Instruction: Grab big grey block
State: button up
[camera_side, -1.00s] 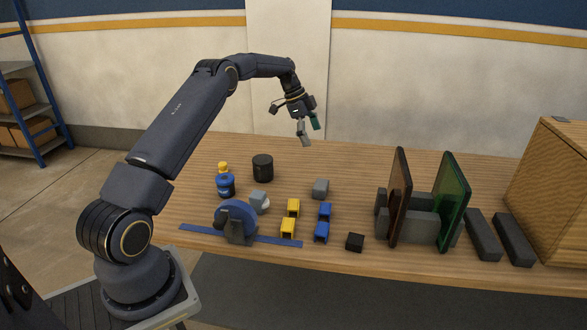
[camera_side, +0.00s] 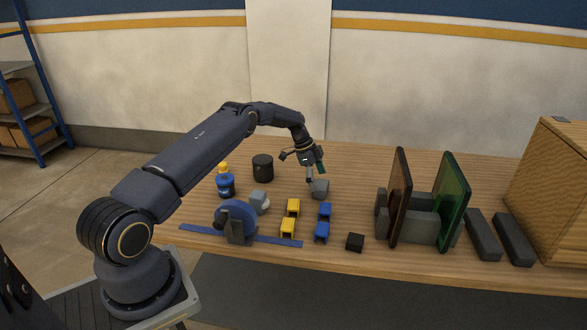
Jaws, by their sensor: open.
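A grey block (camera_side: 320,190) lies on the wooden table, behind the blue pieces. My gripper (camera_side: 314,174) is open, with its fingers low at this block. One finger hangs at the block's left side and another part shows above and behind it. I cannot tell whether they touch it. Another light grey block (camera_side: 260,201) with a pale round face sits to the left, beside the blue wheel. Larger grey blocks also stand between the upright panels, partly hidden by them.
A black cylinder (camera_side: 263,167), a blue container (camera_side: 226,186) and a blue wheel (camera_side: 235,215) are left. A brown panel (camera_side: 400,196) and green panel (camera_side: 451,201) stand right.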

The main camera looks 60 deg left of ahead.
aim_at(320, 184)
jog(key=shift+x, duration=1.55)
jog(key=c, duration=1.3)
jog(key=shift+r, duration=0.2)
